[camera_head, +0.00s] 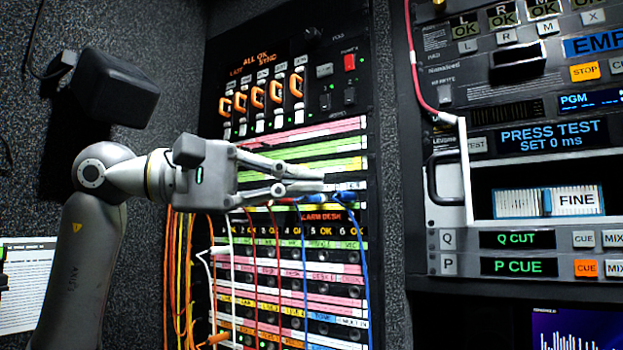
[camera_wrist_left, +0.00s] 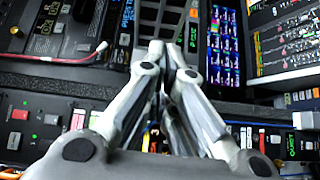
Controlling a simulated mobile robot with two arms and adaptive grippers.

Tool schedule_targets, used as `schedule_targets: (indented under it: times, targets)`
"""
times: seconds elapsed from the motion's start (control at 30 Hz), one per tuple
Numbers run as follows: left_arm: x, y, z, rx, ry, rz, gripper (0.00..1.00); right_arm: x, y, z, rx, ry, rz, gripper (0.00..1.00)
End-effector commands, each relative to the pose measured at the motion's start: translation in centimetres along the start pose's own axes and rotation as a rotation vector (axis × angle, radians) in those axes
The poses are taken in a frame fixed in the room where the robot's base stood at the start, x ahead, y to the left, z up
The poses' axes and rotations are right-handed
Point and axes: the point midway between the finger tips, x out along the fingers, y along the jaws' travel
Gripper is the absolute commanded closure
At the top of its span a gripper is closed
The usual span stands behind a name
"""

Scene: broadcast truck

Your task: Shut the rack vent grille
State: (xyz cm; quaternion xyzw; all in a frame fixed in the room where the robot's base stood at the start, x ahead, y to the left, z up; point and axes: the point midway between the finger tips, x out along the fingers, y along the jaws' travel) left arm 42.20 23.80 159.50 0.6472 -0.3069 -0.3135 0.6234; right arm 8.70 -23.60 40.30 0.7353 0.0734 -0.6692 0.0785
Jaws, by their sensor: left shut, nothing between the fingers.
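No part is clearly marked as the rack vent grille, so I cannot tell for sure which it is. A white panel with upright slats and a blue piece (camera_head: 545,202) sits in a dark recess of the right-hand rack, by the word FINE. A dark slotted strip (camera_head: 508,115) is higher on that rack. My left gripper (camera_head: 325,182) is shut and empty in front of the patch panel, left of the slatted panel and apart from it. Its closed fingers also show in the left wrist view (camera_wrist_left: 170,62). My right gripper is not in view.
Several coloured cables (camera_head: 188,265) hang below my left gripper. A red cable (camera_head: 413,65) runs down the right rack's left side. A black pull handle (camera_head: 437,190) stands out at the rack's edge. Orange-handled switches (camera_head: 258,97) are above the patch panel.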

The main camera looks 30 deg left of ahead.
Motion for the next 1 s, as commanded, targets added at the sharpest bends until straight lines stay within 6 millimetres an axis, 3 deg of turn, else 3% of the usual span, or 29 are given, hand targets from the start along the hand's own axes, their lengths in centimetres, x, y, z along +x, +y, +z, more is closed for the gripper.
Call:
schedule_targets:
  times: [0.2, 0.33, 0.4, 0.63, 1.0]
  targets:
    - [5.0, 0.2, 0.1, -0.001, -0.005, -0.003, 1.0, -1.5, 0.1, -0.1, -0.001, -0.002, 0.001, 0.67]
    - [7.6, 0.2, 0.1, -0.002, -0.005, -0.002, 1.0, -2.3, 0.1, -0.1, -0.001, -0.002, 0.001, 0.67]
    - [8.4, 0.2, 1.1, 0.003, -0.005, -0.001, 1.0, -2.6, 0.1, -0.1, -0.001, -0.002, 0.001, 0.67]
    - [10.0, 0.1, 2.7, -0.001, -0.002, 0.0, 1.0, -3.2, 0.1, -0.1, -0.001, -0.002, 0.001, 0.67]
    - [10.2, 0.0, 2.9, -0.002, -0.002, 0.0, 1.0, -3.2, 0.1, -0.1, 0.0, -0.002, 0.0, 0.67]
